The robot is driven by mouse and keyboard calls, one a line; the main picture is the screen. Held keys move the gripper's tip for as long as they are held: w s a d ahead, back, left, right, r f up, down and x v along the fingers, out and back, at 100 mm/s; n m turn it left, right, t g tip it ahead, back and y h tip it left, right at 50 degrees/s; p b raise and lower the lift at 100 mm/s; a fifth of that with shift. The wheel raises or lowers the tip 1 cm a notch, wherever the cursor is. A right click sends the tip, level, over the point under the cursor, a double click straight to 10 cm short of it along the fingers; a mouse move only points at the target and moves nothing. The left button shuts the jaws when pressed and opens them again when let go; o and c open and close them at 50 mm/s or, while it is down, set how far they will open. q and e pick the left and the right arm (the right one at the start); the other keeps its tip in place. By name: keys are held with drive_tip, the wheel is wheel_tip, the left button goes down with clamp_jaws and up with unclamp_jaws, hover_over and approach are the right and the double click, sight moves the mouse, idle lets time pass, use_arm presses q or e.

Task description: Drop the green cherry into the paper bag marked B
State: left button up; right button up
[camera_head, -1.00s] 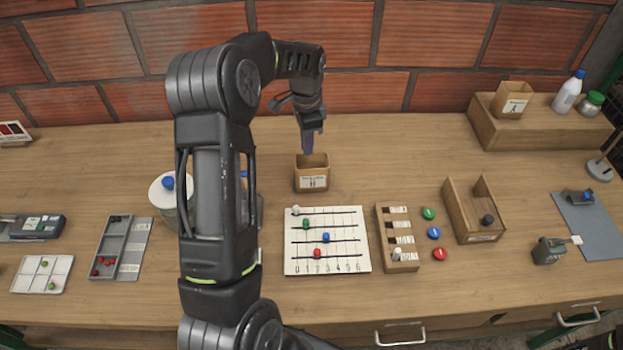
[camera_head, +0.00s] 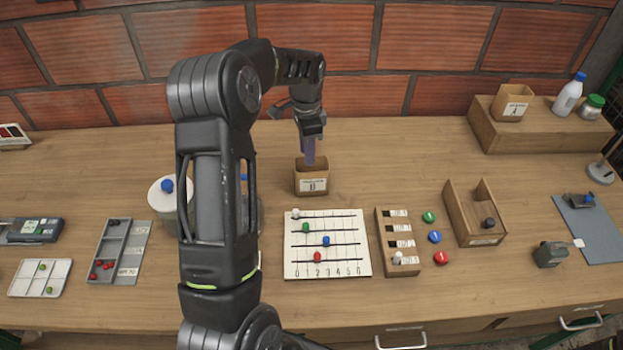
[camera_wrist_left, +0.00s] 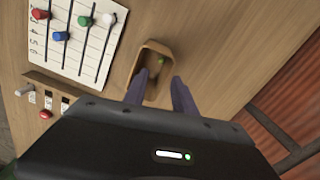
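The paper bag marked B (camera_head: 312,184) stands open on the table behind the number board. My left gripper (camera_head: 309,160) points down at the bag's mouth. In the left wrist view, its two fingers (camera_wrist_left: 158,88) are spread apart with nothing held between them, reaching to the bag (camera_wrist_left: 147,57). A small green cherry (camera_wrist_left: 161,59) shows inside the bag's opening, near its far end; whether it lies on the bottom I cannot tell. Two other green cherries (camera_head: 42,266) sit in the white divided tray at the left. My right gripper is not in view.
A second bag marked A (camera_head: 511,103) stands on a wooden step (camera_head: 535,130) at back right. The number board (camera_head: 327,268) and a slotted block (camera_head: 396,243) are in front of bag B. A white lidded jar (camera_head: 168,190) stands left, partly behind my arm.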

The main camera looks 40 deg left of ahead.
use_arm(q)
drive_tip(key=shift+r, duration=0.1)
wheel_tip(320, 180, up, 8)
drive_tip(key=b, duration=0.1)
drive_tip(key=shift+f+b, duration=0.2)
drive_tip(key=shift+b, duration=0.1)
drive_tip(key=shift+f, duration=0.1)
idle(0.7)
